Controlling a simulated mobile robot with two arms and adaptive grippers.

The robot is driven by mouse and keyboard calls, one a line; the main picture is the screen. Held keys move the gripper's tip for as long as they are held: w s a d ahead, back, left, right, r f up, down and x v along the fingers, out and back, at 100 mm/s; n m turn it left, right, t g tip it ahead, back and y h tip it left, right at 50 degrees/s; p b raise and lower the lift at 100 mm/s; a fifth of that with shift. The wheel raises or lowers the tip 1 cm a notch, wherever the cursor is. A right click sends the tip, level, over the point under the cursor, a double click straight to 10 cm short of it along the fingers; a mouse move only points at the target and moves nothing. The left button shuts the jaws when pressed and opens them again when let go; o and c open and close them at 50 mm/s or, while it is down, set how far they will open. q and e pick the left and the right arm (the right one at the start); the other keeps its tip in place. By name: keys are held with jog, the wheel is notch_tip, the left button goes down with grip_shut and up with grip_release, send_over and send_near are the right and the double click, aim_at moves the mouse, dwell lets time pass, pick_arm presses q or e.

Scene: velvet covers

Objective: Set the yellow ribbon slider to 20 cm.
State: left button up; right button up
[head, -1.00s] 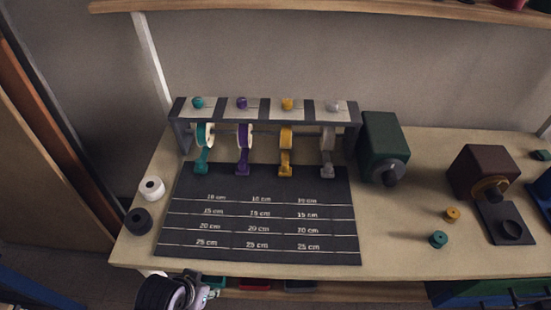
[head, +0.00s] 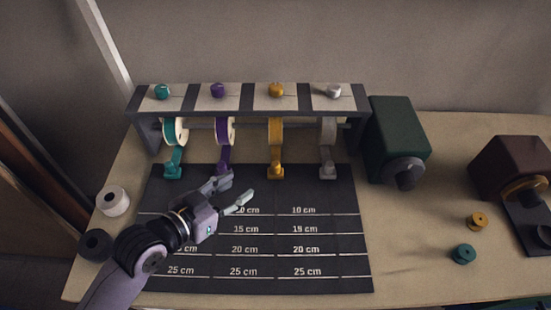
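The yellow ribbon slider (head: 276,171) sits at the top edge of the dark measuring mat (head: 320,274), above the 10 cm line. Its yellow ribbon roll (head: 276,134) hangs in the rack behind it, under a yellow knob (head: 276,90). The mat's 20 cm line (head: 307,254) lies third from the top. My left gripper (head: 238,191) is over the upper middle of the mat, left of and nearer than the yellow slider. Its fingers are apart with nothing between them. My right gripper is not in view.
Teal (head: 173,171), purple (head: 223,167) and grey (head: 328,170) sliders stand in the same row. A green machine (head: 399,140) stands right of the rack. White (head: 113,201) and black (head: 96,245) rolls lie left of the mat. The mat's right part is clear.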

aim_at(275, 165)
pick_arm(q)
jog(key=x, duration=0.4)
jog(key=shift+w+d, duration=0.1)
jog(key=shift+d, duration=0.3)
jog(key=x, duration=0.9)
jog(key=shift+w+d+f+p, duration=0.1)
jog(key=shift+w+f+p, duration=0.2)
jog(key=shift+w+p, duration=0.05)
jog(key=shift+w+d+f, duration=0.25)
jog(key=shift+w+d, duration=0.1)
jog(key=shift+w, duration=0.1)
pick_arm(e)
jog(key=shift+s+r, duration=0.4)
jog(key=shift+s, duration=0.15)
pick_arm(q)
jog(key=shift+c, duration=0.2)
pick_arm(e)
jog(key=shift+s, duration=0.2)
pick_arm(q)
grip_shut()
